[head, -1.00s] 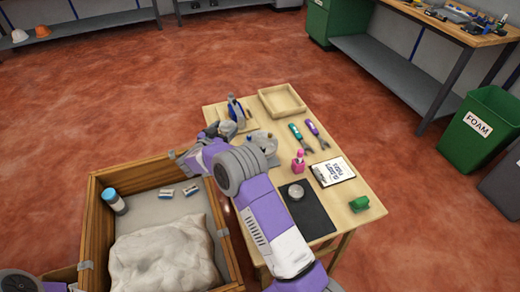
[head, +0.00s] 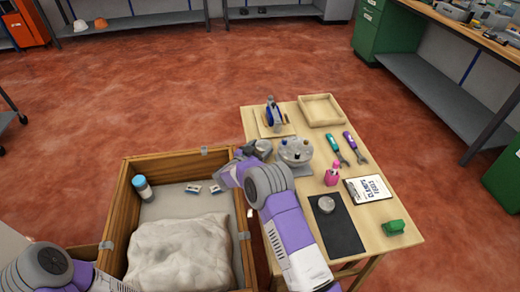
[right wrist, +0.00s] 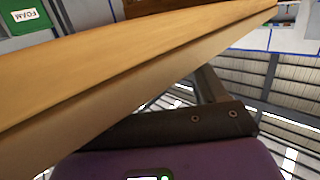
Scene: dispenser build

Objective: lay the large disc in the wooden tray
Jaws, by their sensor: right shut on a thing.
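The empty wooden tray (head: 344,119) lies at the table's far edge in the head view. My right gripper (head: 251,155) is at the table's left side, shut on a small grey round piece (head: 262,147). The piece is partly hidden, and I cannot tell for sure that it is the large disc. The right wrist view shows no clear sight of what is held; a wooden edge (right wrist: 130,70) crosses it close up. A silver round piece (head: 326,203) sits on the black mat (head: 338,233). My left gripper is out of view.
A grey round stand with knobs (head: 296,152) is just right of my right gripper. A blue item (head: 272,113) stands on a wooden base beside the tray. Screwdriver-like tools, a pink bottle (head: 332,175) and a clipboard (head: 369,190) fill the right. A wooden crate (head: 122,215) adjoins the table's left.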

